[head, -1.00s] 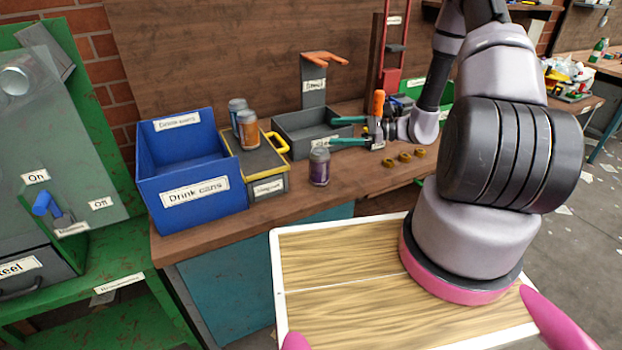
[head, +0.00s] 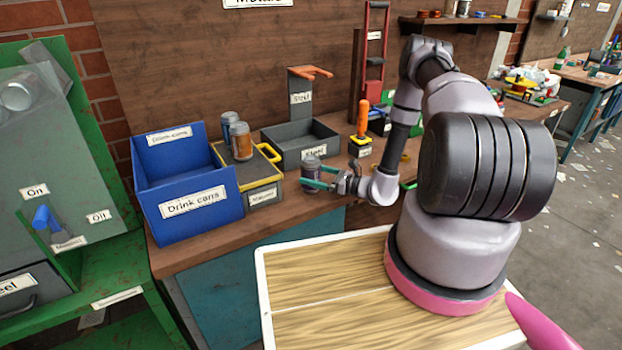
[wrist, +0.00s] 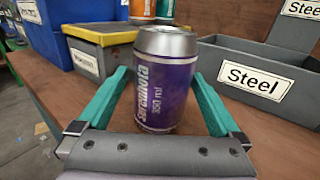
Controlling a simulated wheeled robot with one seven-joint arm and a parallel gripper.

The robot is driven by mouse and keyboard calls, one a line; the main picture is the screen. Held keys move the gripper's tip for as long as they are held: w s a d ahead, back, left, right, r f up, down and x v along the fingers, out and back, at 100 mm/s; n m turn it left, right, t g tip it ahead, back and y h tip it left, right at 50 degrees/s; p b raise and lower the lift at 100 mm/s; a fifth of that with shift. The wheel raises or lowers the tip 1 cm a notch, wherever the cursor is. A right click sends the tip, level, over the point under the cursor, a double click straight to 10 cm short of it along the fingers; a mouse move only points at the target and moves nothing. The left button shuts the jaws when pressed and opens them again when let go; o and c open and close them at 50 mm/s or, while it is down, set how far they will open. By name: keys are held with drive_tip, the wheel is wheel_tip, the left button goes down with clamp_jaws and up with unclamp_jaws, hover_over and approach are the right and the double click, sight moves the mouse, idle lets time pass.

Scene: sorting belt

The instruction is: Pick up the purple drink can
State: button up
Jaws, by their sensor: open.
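The purple drink can (wrist: 166,85) stands upright on the wooden bench, between the two teal fingers of my gripper (wrist: 162,100) in the wrist view. The fingers are open, one on each side of the can, with a visible gap at each side near the base. In the head view the can (head: 310,172) is partly hidden by the teal fingers of my gripper (head: 318,180), which reaches in from the right.
Behind the can stand a grey bin labelled Steel (head: 325,153) and a grey box with a yellow rim (head: 262,190) carrying two cans (head: 240,140). A blue bin labelled Drink cans (head: 190,205) is at left. An orange-handled tool (head: 363,120) stands to the right.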

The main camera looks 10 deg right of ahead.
drive_tip(key=x, duration=0.4)
drive_tip(key=shift+w+a+f, duration=0.1)
drive_tip(key=shift+w+f, duration=0.05)
drive_tip(key=shift+w, duration=0.15)
drive_tip(key=shift+c, duration=0.3)
drive_tip(key=c, duration=1.1)
